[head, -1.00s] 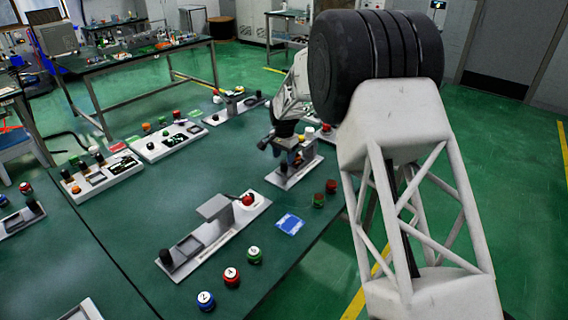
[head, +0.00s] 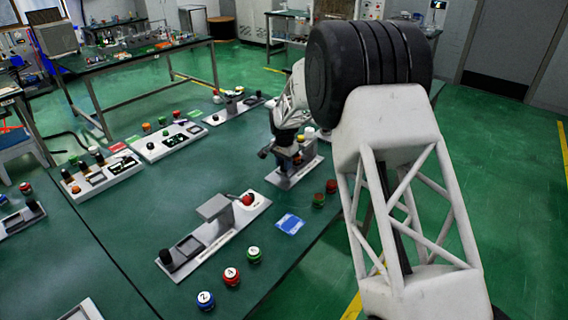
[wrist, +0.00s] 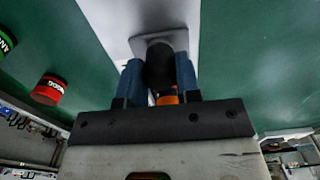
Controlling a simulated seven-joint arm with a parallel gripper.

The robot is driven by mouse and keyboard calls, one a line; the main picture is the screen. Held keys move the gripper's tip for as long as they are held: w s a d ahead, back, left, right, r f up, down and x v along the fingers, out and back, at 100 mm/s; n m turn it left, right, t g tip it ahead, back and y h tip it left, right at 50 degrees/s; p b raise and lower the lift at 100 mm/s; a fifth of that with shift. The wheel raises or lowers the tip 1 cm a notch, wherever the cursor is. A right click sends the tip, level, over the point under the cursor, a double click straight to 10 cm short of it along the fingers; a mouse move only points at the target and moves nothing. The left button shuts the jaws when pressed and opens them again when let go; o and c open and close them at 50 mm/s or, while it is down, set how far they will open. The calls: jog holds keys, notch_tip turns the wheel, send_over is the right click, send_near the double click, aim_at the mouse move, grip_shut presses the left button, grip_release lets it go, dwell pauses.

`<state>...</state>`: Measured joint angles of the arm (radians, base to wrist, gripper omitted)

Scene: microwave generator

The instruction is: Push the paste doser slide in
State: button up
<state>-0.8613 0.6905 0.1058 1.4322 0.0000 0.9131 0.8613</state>
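The paste doser seems to be the light-grey station (head: 283,182) on the green table, beside my arm in the head view; my arm partly hides it. My gripper (wrist: 160,85) is at this station. In the wrist view its two blue fingers stand on either side of a black cylindrical handle (wrist: 159,64) and appear to touch it. The handle rises in front of a pale plate (wrist: 180,40). An orange part (wrist: 167,99) shows between the fingers near the palm. The slide's travel cannot be made out.
A red container (head: 331,186) and a green one (head: 319,200) stand right of the station. A blue card (head: 289,224) and a long grey fixture with a red button (head: 248,199) lie in front. Other button panels (head: 167,142) are to the left. Bare table lies between.

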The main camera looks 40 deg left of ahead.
grip_shut()
jog(key=shift+w, duration=2.35)
jog(key=o, duration=0.9)
grip_release()
jog(key=shift+c, duration=0.2)
jog(key=shift+r, duration=0.1)
notch_tip(320, 180, up, 8)
jog(key=shift+f, duration=0.2)
jog(key=shift+d, duration=0.1)
